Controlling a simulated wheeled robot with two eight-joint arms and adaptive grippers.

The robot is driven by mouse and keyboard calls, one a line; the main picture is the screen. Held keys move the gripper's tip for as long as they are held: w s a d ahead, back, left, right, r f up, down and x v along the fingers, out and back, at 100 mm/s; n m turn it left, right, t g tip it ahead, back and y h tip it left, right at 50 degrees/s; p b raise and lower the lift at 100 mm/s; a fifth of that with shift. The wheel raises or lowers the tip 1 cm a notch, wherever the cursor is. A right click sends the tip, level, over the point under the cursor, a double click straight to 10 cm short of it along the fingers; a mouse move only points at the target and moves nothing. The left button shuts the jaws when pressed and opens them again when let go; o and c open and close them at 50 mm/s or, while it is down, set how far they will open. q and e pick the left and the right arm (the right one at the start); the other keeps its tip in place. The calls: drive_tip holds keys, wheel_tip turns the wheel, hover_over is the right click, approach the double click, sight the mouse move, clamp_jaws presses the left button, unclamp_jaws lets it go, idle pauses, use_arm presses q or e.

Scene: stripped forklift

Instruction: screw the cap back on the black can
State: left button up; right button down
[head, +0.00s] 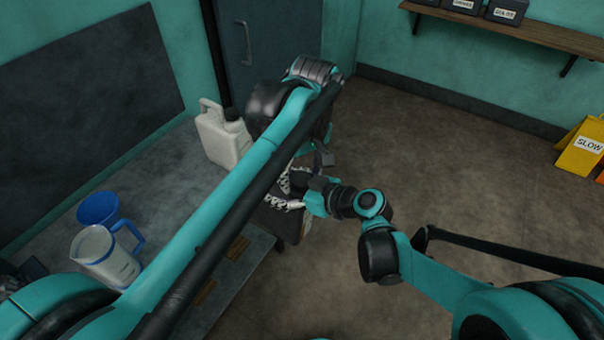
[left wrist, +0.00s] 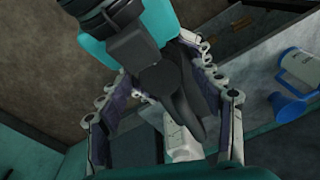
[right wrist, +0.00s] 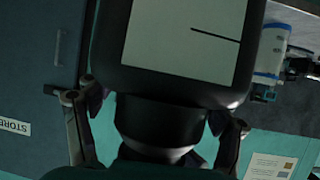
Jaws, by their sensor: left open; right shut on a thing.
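The black can (head: 287,222) is partly hidden under my grippers in the head view. In the right wrist view the can (right wrist: 110,50) is large, with a pale label on its face. The cap (right wrist: 160,130) is a dark cylinder against the can's narrow end, between my right gripper's fingers. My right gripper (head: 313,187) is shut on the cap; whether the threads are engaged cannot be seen. My left gripper (head: 283,192) comes from above, open. In the left wrist view its fingers are spread on both sides of the dark can (left wrist: 200,95), without clear contact.
A white canister (head: 218,140) with a dark cap stands on the grey bench (head: 165,170) to the left. A clear jug (head: 100,258) and a blue funnel (head: 98,208) stand nearer. The floor at right is clear up to a yellow SLOW sign (head: 582,148).

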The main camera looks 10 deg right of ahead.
use_arm(q)
drive_tip(key=shift+s+d+r, duration=0.15)
drive_tip(key=shift+r, duration=2.05)
drive_tip(key=o, duration=0.5)
drive_tip(key=shift+o, duration=0.2)
wheel_tip(320, 180, up, 12)
drive_tip(key=shift+s+d, duration=0.3)
drive_tip(key=shift+d, duration=0.05)
drive_tip(key=shift+f, duration=0.1)
